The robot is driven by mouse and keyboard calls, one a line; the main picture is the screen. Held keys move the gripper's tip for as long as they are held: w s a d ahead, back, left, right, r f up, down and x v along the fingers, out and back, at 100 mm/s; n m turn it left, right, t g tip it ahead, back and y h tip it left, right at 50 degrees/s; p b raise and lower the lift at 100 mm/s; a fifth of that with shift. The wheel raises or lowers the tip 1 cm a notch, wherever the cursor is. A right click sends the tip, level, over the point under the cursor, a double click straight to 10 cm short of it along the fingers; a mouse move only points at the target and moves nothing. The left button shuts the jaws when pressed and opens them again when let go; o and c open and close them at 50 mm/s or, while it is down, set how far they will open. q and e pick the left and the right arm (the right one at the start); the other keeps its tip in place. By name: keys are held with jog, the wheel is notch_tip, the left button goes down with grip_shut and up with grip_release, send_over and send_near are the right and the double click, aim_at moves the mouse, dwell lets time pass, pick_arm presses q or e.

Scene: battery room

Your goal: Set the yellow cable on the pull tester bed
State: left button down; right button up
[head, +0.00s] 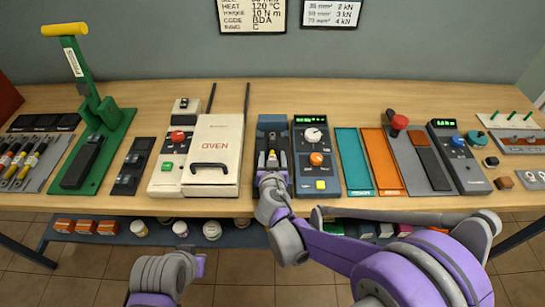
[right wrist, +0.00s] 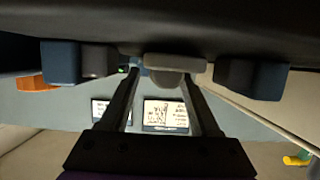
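My right gripper (head: 272,166) is low over the near part of the blue-grey, dark-channelled bed (head: 272,123), which looks like the pull tester bed. A small yellow piece (head: 272,155), likely part of the yellow cable, shows between its fingers; the rest is hidden. In the right wrist view, which is upside down, the fingers (right wrist: 160,82) stand apart, with a pale grey bar (right wrist: 175,63) beyond their tips. Blue blocks (right wrist: 265,80) with dark inner faces flank them. My left arm shows at the lower left, without clear fingers.
A control box (head: 316,165) with knobs stands right of the bed. The cream oven (head: 213,150) stands close on its left. Teal (head: 354,165) and orange (head: 383,165) mats lie further right. Cables lie on a tray (head: 36,183) at the far left.

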jog(key=v, duration=1)
jog(key=shift+s+r, duration=0.15)
jog(key=shift+s, duration=0.2)
jog(key=d, duration=0.3)
jog(key=s+d+g+h+p, duration=0.1)
jog(key=d, duration=0.2)
jog(key=s+d+g+h, duration=0.1)
jog(key=d, duration=0.2)
jog(key=shift+s+m, duration=0.25)
jog(key=shift+m, duration=0.15)
jog(key=s+d, duration=0.1)
jog(key=s+d+g, duration=0.1)
jog(key=d, duration=0.1)
jog(key=s+d+g, duration=0.1)
jog(key=shift+d+p, duration=0.15)
jog(key=shift+p, duration=0.25)
jog(key=s+d+g+y, duration=0.1)
jog(key=s+d+g, duration=0.1)
jog(key=s, duration=0.4)
jog(key=s+d+f+g+y+p, duration=0.1)
jog(key=s+d+g, duration=0.1)
jog(key=s, duration=0.5)
jog(key=shift+s+d+f+n+g, duration=0.2)
jog(key=shift+n+g, duration=0.1)
jog(key=shift+n, duration=0.1)
